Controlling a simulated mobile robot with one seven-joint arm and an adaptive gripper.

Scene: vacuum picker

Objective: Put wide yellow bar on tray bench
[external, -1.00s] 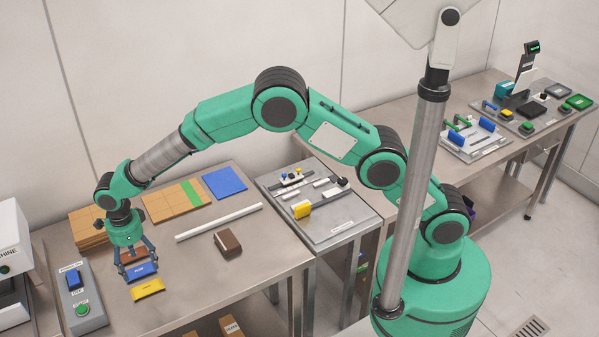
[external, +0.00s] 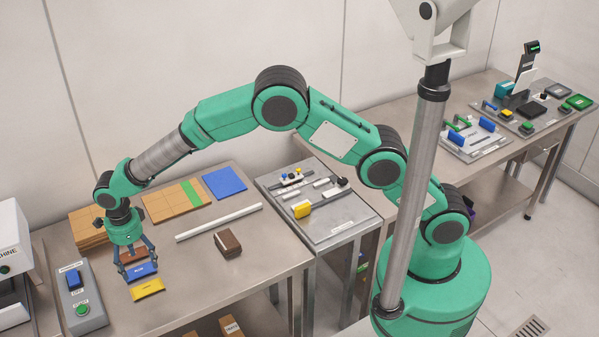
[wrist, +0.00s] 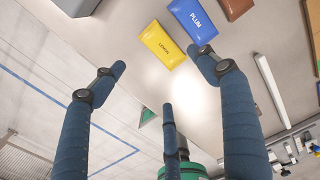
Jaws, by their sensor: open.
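The wide yellow bar (external: 147,289), marked LEMON in the wrist view (wrist: 162,45), lies on the steel bench (external: 225,289) near its front left. A blue bar (external: 141,271), marked PLUM in the wrist view (wrist: 193,20), lies right behind it. My gripper (external: 136,268) points down over the blue bar's area, close behind the yellow bar. In the wrist view my gripper (wrist: 163,80) has its fingers spread and holds nothing; the yellow bar shows beyond the fingertips. No surface is clearly marked as the tray bench.
A grey control box (external: 80,297) stands left of the bars. A brown bar (external: 133,254) lies behind them. A white rod (external: 219,222) and a dark brown block (external: 228,243) lie to the right. A grey fixture plate (external: 335,229) is farther right. The bench's front middle is clear.

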